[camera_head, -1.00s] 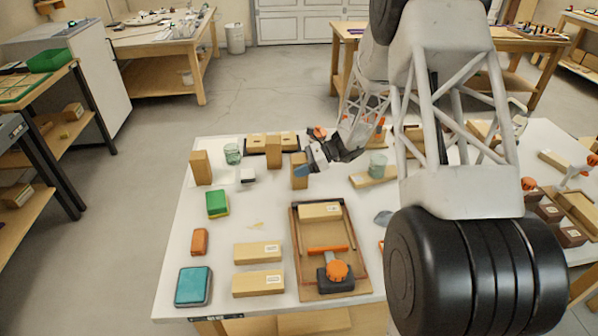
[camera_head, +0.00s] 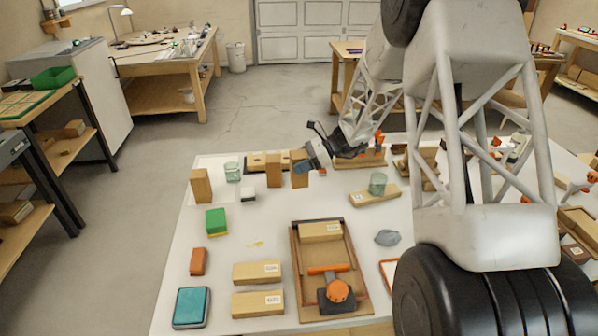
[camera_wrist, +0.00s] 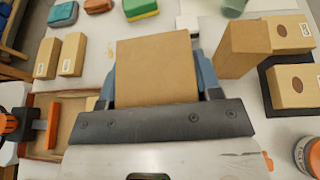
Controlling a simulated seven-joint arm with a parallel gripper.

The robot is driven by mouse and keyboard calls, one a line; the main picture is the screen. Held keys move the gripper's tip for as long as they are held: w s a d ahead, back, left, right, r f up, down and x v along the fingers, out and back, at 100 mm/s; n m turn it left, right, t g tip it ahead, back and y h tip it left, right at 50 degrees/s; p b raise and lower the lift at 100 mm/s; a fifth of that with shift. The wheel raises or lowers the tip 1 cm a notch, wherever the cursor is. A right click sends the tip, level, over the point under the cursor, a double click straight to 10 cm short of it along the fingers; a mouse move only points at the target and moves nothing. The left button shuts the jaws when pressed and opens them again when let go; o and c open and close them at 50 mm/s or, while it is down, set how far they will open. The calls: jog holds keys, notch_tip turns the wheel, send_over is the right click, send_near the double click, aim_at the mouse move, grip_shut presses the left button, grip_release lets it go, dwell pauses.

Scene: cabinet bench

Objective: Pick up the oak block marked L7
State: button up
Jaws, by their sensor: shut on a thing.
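My gripper (camera_head: 304,167) is at the back of the white table, its blue-grey fingers closed on an upright oak block (camera_head: 298,180). In the wrist view the held block (camera_wrist: 157,70) fills the space between the two blue fingers (camera_wrist: 158,82). Its facing side is plain, with no mark visible. I cannot tell whether its lower end touches the table. Another upright oak block (camera_head: 274,170) stands just left of it, and a third (camera_head: 200,186) stands farther left. Labels on the lying blocks (camera_head: 257,272) are too small to read, so I cannot tell which block is L7.
A wooden tray (camera_head: 295,270) with an orange-handled tool (camera_head: 336,290) lies at the front. Another glass (camera_head: 232,172) and a green sponge (camera_head: 215,221) are left. The table's middle is mostly clear.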

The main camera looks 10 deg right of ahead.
jog(key=shift+r, duration=0.45)
jog(key=shift+a+r, duration=0.1)
jog(key=shift+r, duration=0.05)
dwell(0.3)
